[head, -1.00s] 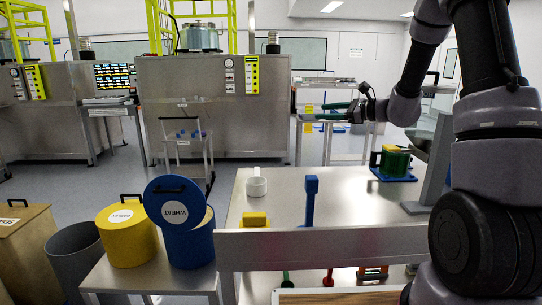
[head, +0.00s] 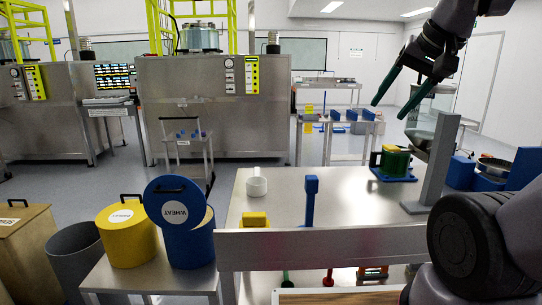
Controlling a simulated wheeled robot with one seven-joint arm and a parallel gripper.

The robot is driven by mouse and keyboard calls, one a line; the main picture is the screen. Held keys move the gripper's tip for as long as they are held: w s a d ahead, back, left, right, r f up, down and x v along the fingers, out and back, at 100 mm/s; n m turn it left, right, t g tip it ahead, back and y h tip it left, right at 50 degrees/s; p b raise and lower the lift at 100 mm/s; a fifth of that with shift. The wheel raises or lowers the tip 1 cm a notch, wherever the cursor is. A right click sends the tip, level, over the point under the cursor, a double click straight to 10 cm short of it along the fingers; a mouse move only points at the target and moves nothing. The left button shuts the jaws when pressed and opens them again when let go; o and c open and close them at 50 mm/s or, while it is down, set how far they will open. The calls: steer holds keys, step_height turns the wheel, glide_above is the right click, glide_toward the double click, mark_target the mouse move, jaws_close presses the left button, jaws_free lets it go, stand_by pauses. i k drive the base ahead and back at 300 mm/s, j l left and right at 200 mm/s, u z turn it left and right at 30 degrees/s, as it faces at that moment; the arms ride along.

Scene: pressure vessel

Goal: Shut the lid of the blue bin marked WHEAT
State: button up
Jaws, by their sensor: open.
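The blue WHEAT bin (head: 190,246) stands on a low metal stand at the lower left. Its round blue lid (head: 174,202), with a white WHEAT label and a black handle, is open and tilted up, leaning in front of the bin's mouth. Part of the pale inside shows at the right of the lid. My gripper (head: 388,110) is open and empty, high at the upper right with its dark green fingers pointing down. It is far from the bin and touches nothing.
A yellow bin (head: 128,243) with its lid on stands close at the blue bin's left. A grey open bin (head: 80,262) and a tan bin (head: 24,250) stand further left. A metal table (head: 350,205) to the right holds a white mug (head: 257,184) and a blue upright piece (head: 309,200).

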mark_target(174, 202)
steer(key=j+u, duration=0.15)
steer(key=j, duration=0.25)
steer(key=i+j+u, duration=0.2)
steer(key=j, duration=0.15)
steer(key=j+u, duration=0.15)
steer(key=j, duration=0.2)
steer(key=i+j+u, duration=0.15)
steer(key=j, duration=0.2)
